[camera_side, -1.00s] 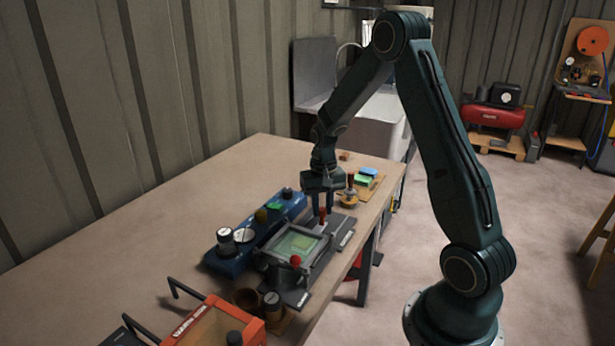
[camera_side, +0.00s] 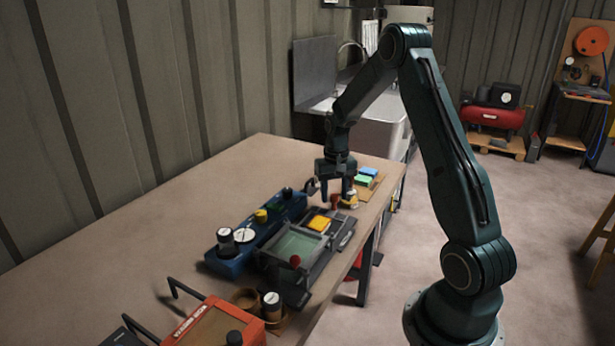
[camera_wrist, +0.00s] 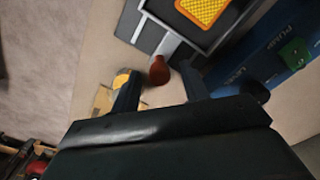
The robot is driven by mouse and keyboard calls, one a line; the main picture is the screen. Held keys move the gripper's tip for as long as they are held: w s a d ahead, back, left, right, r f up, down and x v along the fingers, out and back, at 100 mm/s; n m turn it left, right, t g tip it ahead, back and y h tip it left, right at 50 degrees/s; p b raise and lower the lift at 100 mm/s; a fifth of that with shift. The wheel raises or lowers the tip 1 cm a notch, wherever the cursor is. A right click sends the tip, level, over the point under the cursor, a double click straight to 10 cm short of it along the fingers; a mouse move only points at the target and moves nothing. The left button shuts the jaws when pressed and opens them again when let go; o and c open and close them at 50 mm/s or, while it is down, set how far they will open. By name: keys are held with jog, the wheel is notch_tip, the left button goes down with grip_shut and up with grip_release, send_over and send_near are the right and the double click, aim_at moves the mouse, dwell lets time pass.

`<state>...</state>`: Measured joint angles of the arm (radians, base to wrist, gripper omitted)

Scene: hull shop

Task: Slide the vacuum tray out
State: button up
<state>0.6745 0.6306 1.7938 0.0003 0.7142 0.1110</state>
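The vacuum tray (camera_wrist: 236,26) extends from the far right end of the grey frame with the greenish window (camera_side: 297,246). An orange waffle-textured pad (camera_side: 319,223) lies in it and also shows in the wrist view (camera_wrist: 203,8). A grey bar leads from the tray to a red-brown knob (camera_wrist: 159,70), which shows in the side view too (camera_side: 335,202). My gripper (camera_wrist: 161,76) is over the knob, with one finger on each side. Gaps show between the fingers and the knob, so it looks open and not clamped.
A blue pump unit (camera_side: 228,256) with knobs runs along the tray's left. A second red knob (camera_side: 295,261) stands at the frame's near end. A board with green and blue blocks (camera_side: 367,175) lies behind my gripper. An orange box (camera_side: 205,325) is in front. The table's left is clear.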

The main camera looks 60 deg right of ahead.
notch_tip(320, 180, up, 14)
dwell(1.0)
jog(key=s+a+r+n+t, duration=0.1)
jog(key=s+a+r+n, duration=0.15)
jog(key=a+r, duration=0.45)
jog(key=s+a+r+n+t, duration=0.1)
jog(key=s+a+r+n, duration=0.15)
jog(key=a, duration=0.85)
jog(key=s+a+f+n+t, duration=0.1)
jog(key=s+a+n+t, duration=0.2)
jog(key=s+a, duration=0.8)
jog(key=s+n, duration=0.1)
jog(key=s, duration=0.1)
jog(key=shift+s+f+t, duration=0.15)
jog(key=shift+s+t, duration=0.15)
jog(key=shift+s, duration=0.1)
